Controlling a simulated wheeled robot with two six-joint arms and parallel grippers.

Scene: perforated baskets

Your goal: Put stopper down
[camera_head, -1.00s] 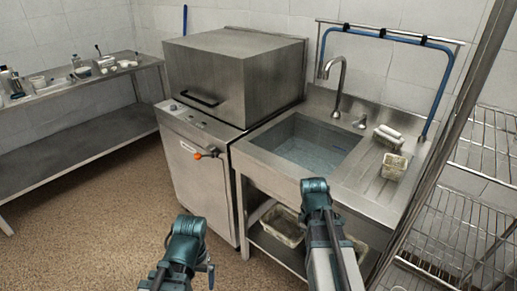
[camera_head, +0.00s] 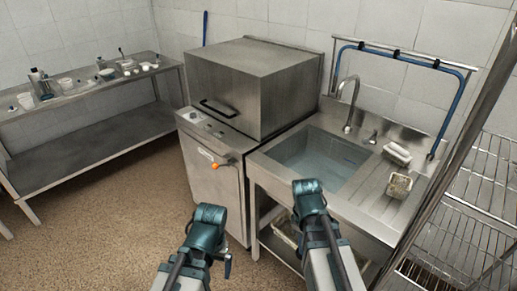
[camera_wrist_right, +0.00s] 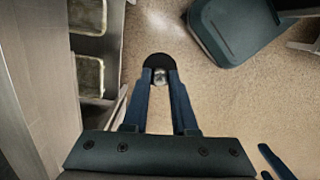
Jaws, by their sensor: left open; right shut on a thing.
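In the right wrist view, a round dark stopper (camera_wrist_right: 158,60) with a shiny metal centre sits between the fingertips of my right gripper (camera_wrist_right: 160,82). The gripper is shut on it and holds it above the brown floor. In the head view my right arm hides this gripper and the stopper. My left gripper (camera_head: 228,265) shows only as a small part beside its arm, low in the middle, over the floor. It is open, and I see nothing in it. The sink basin (camera_head: 318,160) holds bluish water and lies beyond my right arm.
A steel dishwasher (camera_head: 215,180) stands left of the sink. A long steel shelf table (camera_head: 90,135) with cups and bottles stands at the left wall. Wire racks (camera_head: 480,200) stand at right. The floor at left is clear.

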